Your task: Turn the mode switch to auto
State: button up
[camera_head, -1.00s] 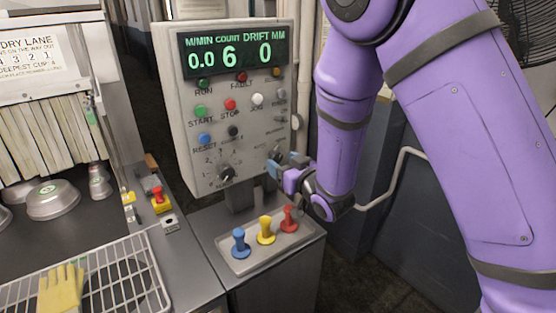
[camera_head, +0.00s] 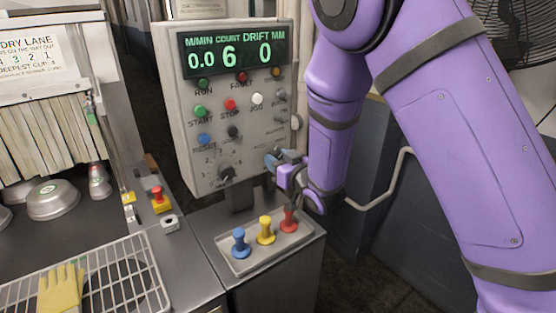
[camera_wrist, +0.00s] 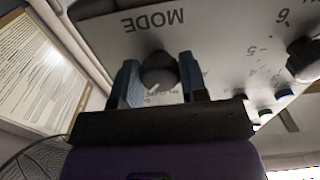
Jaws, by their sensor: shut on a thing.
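The control panel (camera_head: 180,110) stands upright in the middle of the head view. Its mode switch (camera_wrist: 158,72) is a dark round knob with a white pointer mark, seen in the wrist view beside the word MODE, which appears upside down. My gripper (camera_wrist: 160,64) has one blue finger on each side of the knob and is shut on it. The pointer mark is toward the lower left of the knob in the wrist view. The position labels are partly hidden and unreadable. In the head view my gripper (camera_head: 273,160) covers the switch at the panel's lower right.
A numbered speed knob (camera_head: 227,173) sits left of my gripper. Coloured push buttons (camera_head: 231,104) lie above it. A tray (camera_head: 243,268) with blue, yellow and red handled pieces stands below. A red-topped emergency button (camera_head: 157,193) and wire rack (camera_head: 110,257) are at the left.

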jog(key=shift+n, duration=8.8)
jog(key=o, duration=0.9)
jog(key=shift+d, duration=0.1)
jog(key=shift+r, duration=0.1)
